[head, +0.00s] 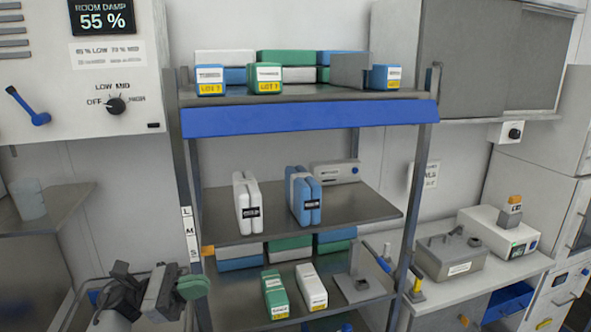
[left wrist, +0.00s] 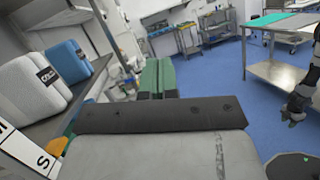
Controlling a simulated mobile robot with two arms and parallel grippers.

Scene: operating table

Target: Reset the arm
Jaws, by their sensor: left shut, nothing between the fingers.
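My left gripper (head: 194,286) is at the lower left of the head view, beside the left post of the shelf rack. Its green fingers are together with nothing between them. They also show shut in the left wrist view (left wrist: 157,79), pointing away past the rack toward the open room.
The shelf rack (head: 312,120) holds a white pack (head: 246,204) and a blue pack (head: 303,197) on its middle shelf. A control panel (head: 75,75) is at upper left. A grey box (head: 450,258) sits on the right counter. Blue floor (left wrist: 215,85) is open beyond the fingers.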

